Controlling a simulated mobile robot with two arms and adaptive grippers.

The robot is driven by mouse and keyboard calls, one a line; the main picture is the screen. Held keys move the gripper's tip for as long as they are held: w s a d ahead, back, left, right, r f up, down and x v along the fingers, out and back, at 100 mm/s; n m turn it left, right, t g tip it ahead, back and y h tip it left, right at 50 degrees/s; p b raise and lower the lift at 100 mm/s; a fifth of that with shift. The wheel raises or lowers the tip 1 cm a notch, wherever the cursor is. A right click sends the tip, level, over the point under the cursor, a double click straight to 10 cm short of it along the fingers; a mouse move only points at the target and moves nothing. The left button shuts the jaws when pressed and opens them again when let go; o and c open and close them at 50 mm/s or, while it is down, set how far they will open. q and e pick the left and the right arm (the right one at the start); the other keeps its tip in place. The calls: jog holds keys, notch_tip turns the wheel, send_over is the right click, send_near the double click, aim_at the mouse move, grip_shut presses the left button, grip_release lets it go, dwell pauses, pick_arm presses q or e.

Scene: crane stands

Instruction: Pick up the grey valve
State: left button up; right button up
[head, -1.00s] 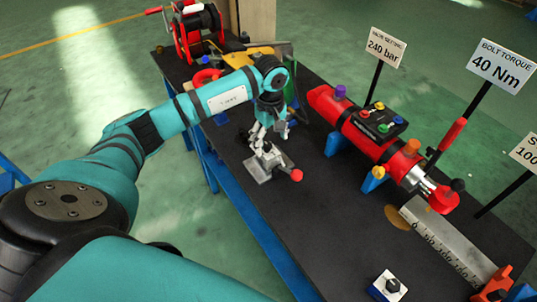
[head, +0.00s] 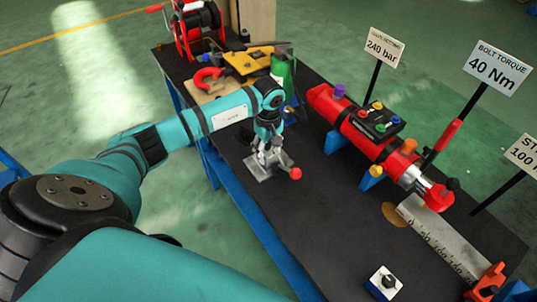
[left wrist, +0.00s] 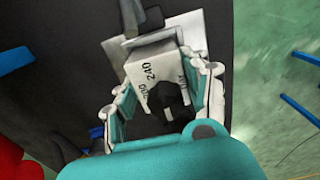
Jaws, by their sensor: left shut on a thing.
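The grey valve (left wrist: 160,72), a pale block with a dark scale reading 200, 240 and MAX and a black knob (left wrist: 178,98), sits between my left fingers in the left wrist view. My left gripper (left wrist: 166,80) is shut on it. In the head view my left gripper (head: 266,153) points down over a metal plate (head: 262,170) on the dark table. The valve is mostly hidden there by the fingers. A lever with a red ball (head: 295,173) stands out beside the gripper. My right gripper is not in view.
A red cylinder assembly (head: 350,120) lies right of the gripper. A green bottle (head: 283,75) and a red shackle-like piece (head: 208,78) are behind it. A steel ruler (head: 440,240) and a small white box with a black knob (head: 385,283) are nearer. The table's middle is clear.

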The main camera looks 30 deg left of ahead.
pick_arm(q)
grip_shut()
jog(key=shift+w+r, duration=0.1)
jog(key=shift+r, duration=0.1)
